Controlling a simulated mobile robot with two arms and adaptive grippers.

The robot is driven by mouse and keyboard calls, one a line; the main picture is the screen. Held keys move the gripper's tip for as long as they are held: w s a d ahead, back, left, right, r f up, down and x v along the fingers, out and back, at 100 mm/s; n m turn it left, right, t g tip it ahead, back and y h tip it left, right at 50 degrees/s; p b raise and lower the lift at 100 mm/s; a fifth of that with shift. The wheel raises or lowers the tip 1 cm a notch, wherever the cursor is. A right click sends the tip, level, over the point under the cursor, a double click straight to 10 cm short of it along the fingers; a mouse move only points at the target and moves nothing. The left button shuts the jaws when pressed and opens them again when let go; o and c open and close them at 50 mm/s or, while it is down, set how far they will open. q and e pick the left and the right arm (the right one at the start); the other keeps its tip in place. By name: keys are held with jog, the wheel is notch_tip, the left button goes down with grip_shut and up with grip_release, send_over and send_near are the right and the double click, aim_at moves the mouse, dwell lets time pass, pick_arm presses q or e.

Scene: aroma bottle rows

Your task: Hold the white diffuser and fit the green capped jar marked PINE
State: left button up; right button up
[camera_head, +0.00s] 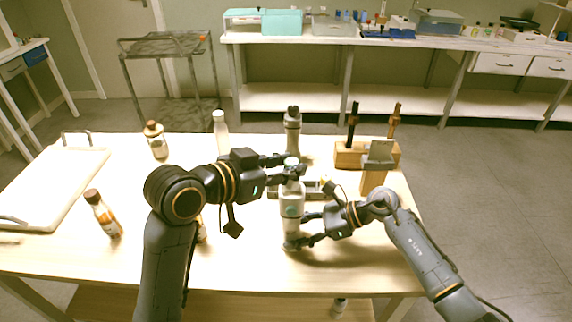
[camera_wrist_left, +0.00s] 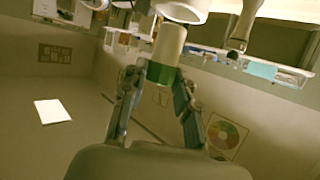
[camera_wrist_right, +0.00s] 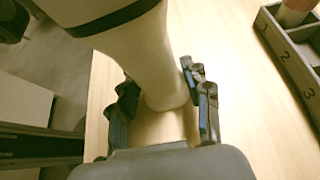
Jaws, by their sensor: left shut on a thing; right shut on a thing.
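The white diffuser (camera_head: 291,207) stands upright near the table's front edge. My right gripper (camera_head: 297,243) is shut around its lower part; the right wrist view shows the pale body (camera_wrist_right: 140,55) between the fingers. My left gripper (camera_head: 290,172) is shut on the green capped jar (camera_head: 291,161), right over the diffuser's top. In the left wrist view the jar (camera_wrist_left: 168,46) is between the fingers, green cap toward me, its pale body reaching to the diffuser's white rim (camera_wrist_left: 183,10). I cannot tell whether the jar sits in the diffuser. The PINE mark is not readable.
A grey numbered rack (camera_wrist_right: 285,45) is behind the diffuser. A grey device (camera_head: 292,135) and a wooden tool block (camera_head: 350,156) stand farther back. Amber bottles (camera_head: 156,142) (camera_head: 104,216), a white bottle (camera_head: 220,132) and a white tray (camera_head: 50,190) are on the left.

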pick_arm(q)
jog(key=shift+f, duration=0.1)
jog(key=shift+f, duration=1.8)
jog(key=o, duration=1)
pick_arm(e)
jog(key=shift+f, duration=0.1)
pick_arm(q)
jog(key=shift+r, duration=3.5)
